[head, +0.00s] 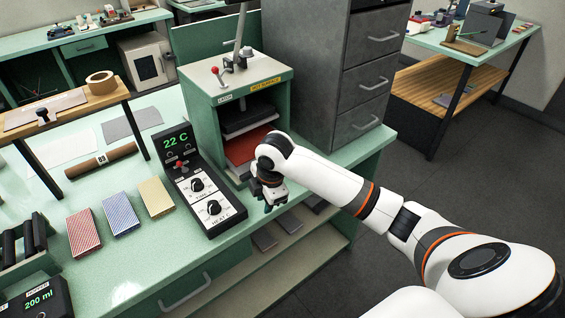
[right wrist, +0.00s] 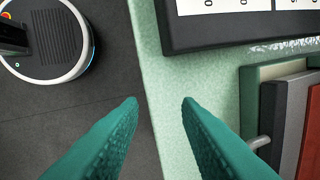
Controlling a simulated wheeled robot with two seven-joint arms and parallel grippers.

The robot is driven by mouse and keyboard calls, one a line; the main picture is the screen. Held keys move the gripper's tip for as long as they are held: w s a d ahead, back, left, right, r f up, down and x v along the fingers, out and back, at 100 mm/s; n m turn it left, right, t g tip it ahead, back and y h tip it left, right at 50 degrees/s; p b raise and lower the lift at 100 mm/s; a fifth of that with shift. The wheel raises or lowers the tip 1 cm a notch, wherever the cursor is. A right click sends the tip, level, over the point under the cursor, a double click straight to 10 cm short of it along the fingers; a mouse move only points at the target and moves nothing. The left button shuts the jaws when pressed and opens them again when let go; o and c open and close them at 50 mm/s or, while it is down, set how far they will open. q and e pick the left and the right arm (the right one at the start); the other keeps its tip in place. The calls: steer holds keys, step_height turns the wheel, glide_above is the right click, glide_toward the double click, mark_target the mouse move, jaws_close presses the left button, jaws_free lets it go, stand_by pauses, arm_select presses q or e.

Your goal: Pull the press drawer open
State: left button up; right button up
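The press (head: 235,85) is a green housing with a lever and a "HOT SURFACE" label, standing at the back of the bench. Its drawer (head: 245,148), with a red surface, shows inside the lower opening. My right gripper (head: 268,204) is in front of the press at the bench edge and hides part of the drawer front. In the right wrist view the teal fingers (right wrist: 160,104) are apart with nothing between them. There the drawer's red surface (right wrist: 310,130), dark front and grey handle (right wrist: 262,142) lie right of the fingers, apart from them. My left gripper is out of view.
A control box (head: 203,185) reading "22 C" stands just left of my right gripper; its edge shows in the right wrist view (right wrist: 240,38). A grey drawer cabinet (head: 350,80) stands right of the press. Colored card stacks (head: 120,213) lie further left. Floor is open beyond the bench.

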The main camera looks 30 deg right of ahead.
steer(key=w+d+r+n, duration=0.2)
steer(key=w+d+r, duration=0.5)
steer(key=d+r, duration=0.45)
steer(key=x, duration=0.5)
steer(key=p+x, duration=0.1)
steer(key=x, duration=0.5)
steer(key=shift+s+d+f, duration=0.15)
steer(key=shift+f, duration=0.2)
steer(key=shift+c, duration=0.2)
jaws_close()
